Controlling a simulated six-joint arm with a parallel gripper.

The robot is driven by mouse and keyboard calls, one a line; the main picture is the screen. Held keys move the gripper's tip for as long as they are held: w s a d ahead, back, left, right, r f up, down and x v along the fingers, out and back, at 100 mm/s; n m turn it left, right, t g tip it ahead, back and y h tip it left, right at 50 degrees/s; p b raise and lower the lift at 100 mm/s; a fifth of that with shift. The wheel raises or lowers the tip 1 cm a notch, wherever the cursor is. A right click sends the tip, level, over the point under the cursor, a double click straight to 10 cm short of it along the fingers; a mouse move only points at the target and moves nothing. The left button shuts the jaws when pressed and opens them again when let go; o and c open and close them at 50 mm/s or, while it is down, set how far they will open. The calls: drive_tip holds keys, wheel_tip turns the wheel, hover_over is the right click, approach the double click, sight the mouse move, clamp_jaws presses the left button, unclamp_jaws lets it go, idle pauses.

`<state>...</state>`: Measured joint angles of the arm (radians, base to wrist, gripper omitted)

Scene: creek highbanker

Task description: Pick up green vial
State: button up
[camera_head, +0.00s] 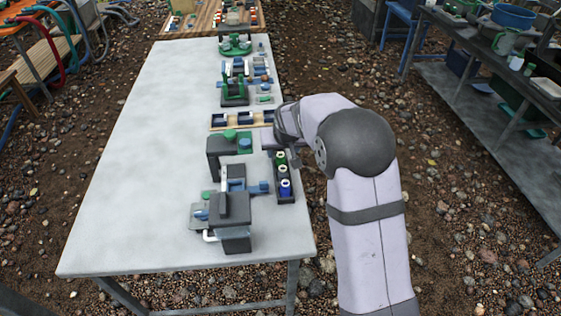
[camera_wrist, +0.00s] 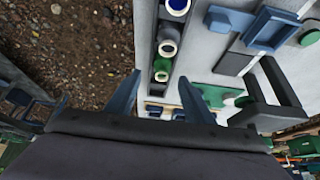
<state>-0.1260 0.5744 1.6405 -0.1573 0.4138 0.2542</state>
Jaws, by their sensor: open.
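A green vial (camera_wrist: 161,76) with a pale rim stands upright in a dark narrow rack (camera_wrist: 155,98). In the head view the green vial (camera_head: 280,157) is at the far end of the rack (camera_head: 287,199), near the table's right edge. My gripper (camera_wrist: 159,80) is open, and the green vial appears between its two fingers in the wrist view. I cannot tell how far the fingertips are from it. The same rack holds a blue vial (camera_head: 286,187) at the near end and another pale-rimmed vial (camera_wrist: 168,47) between them. In the head view my wrist hides part of the gripper.
Dark block-like devices (camera_head: 233,208) stand left of the rack. A wooden tray with dark compartments (camera_head: 217,127) lies beyond it, and a green-and-black device (camera_head: 234,92) is farther back. The table's left side (camera_head: 135,170) is clear. Gravel ground lies right of the table.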

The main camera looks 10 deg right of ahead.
sight(281, 154)
drive_tip(key=shift+x, duration=2.15)
drive_tip(key=shift+a, duration=0.15)
drive_tip(key=c, duration=1.1)
